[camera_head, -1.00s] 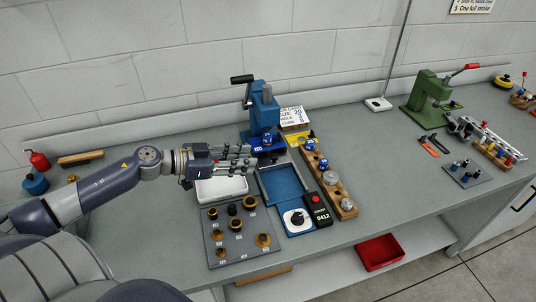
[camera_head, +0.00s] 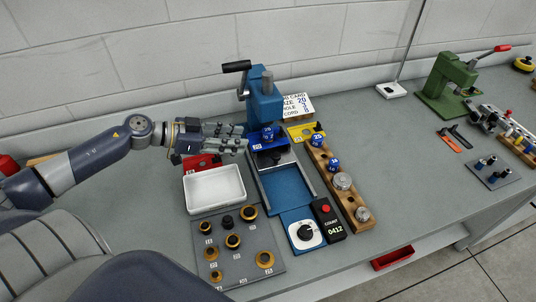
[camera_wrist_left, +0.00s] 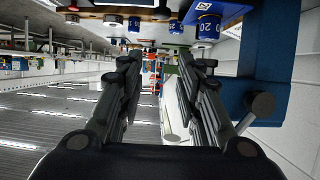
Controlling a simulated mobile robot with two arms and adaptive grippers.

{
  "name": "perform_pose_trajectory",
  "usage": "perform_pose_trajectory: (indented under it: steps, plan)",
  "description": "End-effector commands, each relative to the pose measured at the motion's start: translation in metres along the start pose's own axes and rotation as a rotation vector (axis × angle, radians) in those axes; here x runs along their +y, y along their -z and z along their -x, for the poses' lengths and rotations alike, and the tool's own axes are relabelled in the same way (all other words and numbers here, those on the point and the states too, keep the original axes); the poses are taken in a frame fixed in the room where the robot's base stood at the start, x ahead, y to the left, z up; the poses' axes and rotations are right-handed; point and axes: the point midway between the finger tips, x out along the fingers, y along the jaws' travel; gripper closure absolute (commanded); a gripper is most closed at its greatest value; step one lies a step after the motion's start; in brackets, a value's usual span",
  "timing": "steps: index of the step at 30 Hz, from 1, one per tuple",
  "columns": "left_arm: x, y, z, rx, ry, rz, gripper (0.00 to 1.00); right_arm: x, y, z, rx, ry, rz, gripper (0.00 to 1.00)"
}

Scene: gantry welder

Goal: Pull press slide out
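The blue press (camera_head: 264,108) stands at the back of the bench, its black-handled lever at upper left. A blue bed with grey side rails (camera_head: 287,190) runs forward from it. A grey block with a dark top, apparently the slide (camera_head: 275,160), sits at the bed's rear, under the press head. My left gripper (camera_head: 244,139) is just left of the press, pointing right, with its fingers apart. The left wrist view also shows the left gripper (camera_wrist_left: 162,62) open, with nothing clearly held. I cannot tell whether it touches the press. My right gripper is not in view.
A white tray (camera_head: 190,202) and a grey plate with brass rings (camera_head: 262,243) lie in front of my left arm. A green press (camera_head: 447,85) stands right.

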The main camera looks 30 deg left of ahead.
Motion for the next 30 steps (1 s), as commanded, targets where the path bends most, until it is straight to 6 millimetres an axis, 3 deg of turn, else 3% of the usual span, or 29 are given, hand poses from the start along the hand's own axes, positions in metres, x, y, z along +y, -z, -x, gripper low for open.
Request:
perform_pose_trajectory:
  steps: [1,12,20,30]
  plan:
    - [0.000,-0.011,-0.005,0.000,-0.001,0.000,0.67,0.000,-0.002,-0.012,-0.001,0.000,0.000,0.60]
    - [0.000,-0.049,-0.020,0.000,0.000,0.000,0.67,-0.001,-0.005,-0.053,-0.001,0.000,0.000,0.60]
    - [0.000,-0.050,-0.027,0.002,0.000,0.000,0.67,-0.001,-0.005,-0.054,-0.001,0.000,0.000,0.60]
    - [-0.001,-0.048,-0.061,0.006,0.001,0.001,0.67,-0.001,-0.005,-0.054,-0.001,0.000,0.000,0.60]
